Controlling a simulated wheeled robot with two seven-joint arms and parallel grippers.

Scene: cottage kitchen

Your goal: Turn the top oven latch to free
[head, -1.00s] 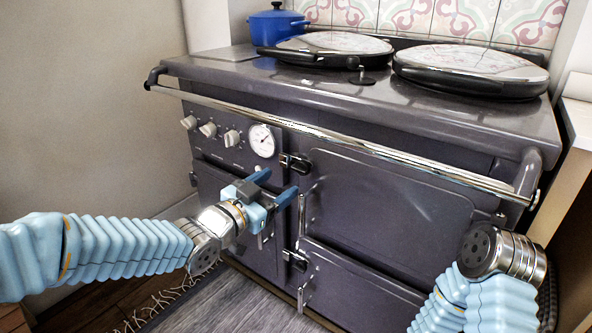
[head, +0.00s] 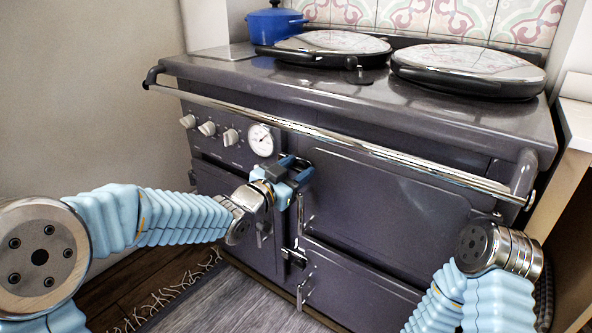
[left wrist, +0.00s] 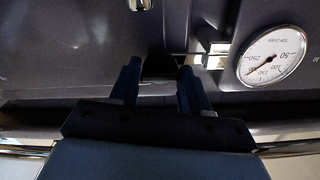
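The top oven latch (left wrist: 160,66) is a dark block in the left wrist view, just left of its bright metal catch (left wrist: 212,52) and the round dial. In the head view the latch is mostly hidden behind my left gripper (head: 299,168). My left gripper is open, with its blue fingers (left wrist: 160,80) on either side of the latch. I cannot tell whether they touch it. The top oven door (head: 385,205) looks closed, right of the latch. My right gripper is not in view; only its arm shows at the lower right.
A long chrome rail (head: 350,142) runs across the stove front, above my left gripper. The temperature dial (head: 261,140) and several knobs (head: 207,128) are to the left. A lower latch (head: 294,256) sits below. A blue pot (head: 275,22) stands on top.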

